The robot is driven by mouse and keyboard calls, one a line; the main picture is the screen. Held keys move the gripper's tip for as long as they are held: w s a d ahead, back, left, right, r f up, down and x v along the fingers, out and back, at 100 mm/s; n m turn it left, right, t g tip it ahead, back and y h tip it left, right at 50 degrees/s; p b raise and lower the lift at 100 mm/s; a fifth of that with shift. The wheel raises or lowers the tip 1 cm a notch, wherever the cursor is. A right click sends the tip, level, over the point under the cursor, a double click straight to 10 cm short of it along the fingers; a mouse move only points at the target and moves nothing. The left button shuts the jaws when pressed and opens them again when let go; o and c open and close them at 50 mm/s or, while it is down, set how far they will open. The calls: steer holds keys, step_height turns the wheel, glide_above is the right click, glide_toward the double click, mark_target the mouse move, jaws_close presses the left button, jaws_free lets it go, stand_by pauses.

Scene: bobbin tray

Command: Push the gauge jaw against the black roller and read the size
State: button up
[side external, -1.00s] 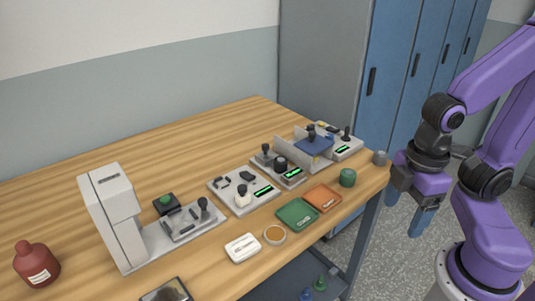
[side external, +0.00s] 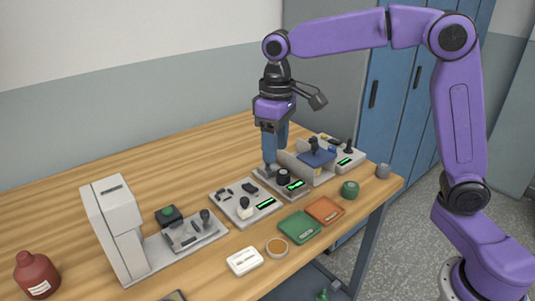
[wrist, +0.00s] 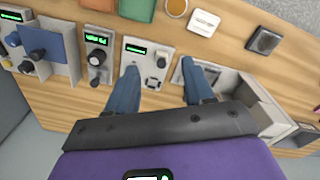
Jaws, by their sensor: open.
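The black roller (side external: 283,176) stands on a small grey gauge with a lit green display (side external: 297,186). In the wrist view the roller (wrist: 97,56) and its display (wrist: 95,37) lie left of my fingers. My gripper (side external: 273,155) is open, pointing down just behind and left of the roller in the side view. The gauge jaw and its knob are mostly hidden by my fingers there; a dark knob (wrist: 94,78) shows beside the roller in the wrist view. My gripper (wrist: 160,68) shows nothing held between its fingers. I cannot tell whether a finger touches the jaw.
A gauge with a white roller (side external: 244,209) stands to the left. A grey divider and blue block (side external: 316,158) stand close on the right. Green (side external: 300,226) and orange (side external: 324,210) trays lie in front. A tall white stand (side external: 114,225) is far left. Open wood lies behind.

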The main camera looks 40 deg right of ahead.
steer(key=w+d+m, duration=0.2)
steer(key=w+d, duration=0.1)
steer(key=w, duration=0.4)
steer(key=w+d+m, duration=0.2)
steer(key=w, duration=0.6)
steer(key=w+d+f+m, duration=0.1)
steer(key=w+d+m, duration=0.4)
steer(key=d, duration=0.5)
steer(key=shift+n, duration=0.4)
steer(key=f, duration=1.1)
steer(key=w+f, duration=0.1)
steer(key=f, duration=0.5)
steer(key=shift+d+f, duration=0.1)
steer(key=shift+f, duration=0.25)
steer(key=c, duration=0.7)
